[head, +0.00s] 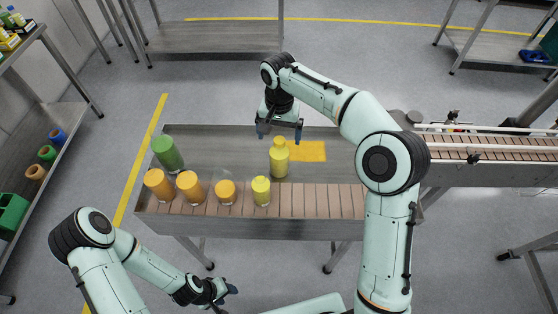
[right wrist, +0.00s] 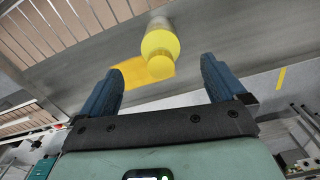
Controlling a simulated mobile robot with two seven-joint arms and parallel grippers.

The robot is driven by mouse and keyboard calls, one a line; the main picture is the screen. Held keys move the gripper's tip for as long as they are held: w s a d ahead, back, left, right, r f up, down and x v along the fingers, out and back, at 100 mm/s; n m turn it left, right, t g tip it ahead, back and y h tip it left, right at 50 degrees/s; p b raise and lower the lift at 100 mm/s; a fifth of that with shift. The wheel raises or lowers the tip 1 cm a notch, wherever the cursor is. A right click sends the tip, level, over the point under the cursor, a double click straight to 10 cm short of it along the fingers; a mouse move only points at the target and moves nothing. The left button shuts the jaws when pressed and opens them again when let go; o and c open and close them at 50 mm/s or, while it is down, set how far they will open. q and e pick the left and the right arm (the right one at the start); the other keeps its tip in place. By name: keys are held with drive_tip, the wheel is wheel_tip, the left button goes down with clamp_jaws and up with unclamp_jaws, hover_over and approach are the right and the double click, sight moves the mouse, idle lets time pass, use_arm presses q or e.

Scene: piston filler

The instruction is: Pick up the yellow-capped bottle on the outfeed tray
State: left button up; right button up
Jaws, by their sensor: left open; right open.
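The yellow-capped bottle (head: 279,162) stands upright on the grey outfeed tray (head: 222,143), at the left edge of a yellow patch (head: 310,151). Its body is yellow too. My right gripper (head: 280,133) is open and empty, just behind the bottle on its far side. In the right wrist view the bottle (right wrist: 159,43) shows ahead, its cap lined up between the open fingers (right wrist: 161,72). I see no contact between fingers and bottle. My left gripper (head: 222,292) is low in front of the tray, away from the bottles.
A shorter yellow container (head: 261,191) stands in front of the bottle on the brown slatted belt (head: 318,200). Several orange containers (head: 189,186) and a green one (head: 167,153) stand to the left. A conveyor (head: 480,146) adjoins at right. The tray's back left is clear.

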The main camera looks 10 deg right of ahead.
sight(279, 148)
wheel_tip(279, 148, down, 3)
drive_tip(key=shift+w+r, duration=0.15)
wheel_tip(279, 148, down, 5)
drive_tip(key=shift+b, duration=0.3)
drive_tip(key=shift+c, duration=0.3)
drive_tip(key=c, duration=1.5)
drive_tip(key=shift+r, duration=0.1)
clamp_jaws()
drive_tip(key=shift+r, duration=0.1)
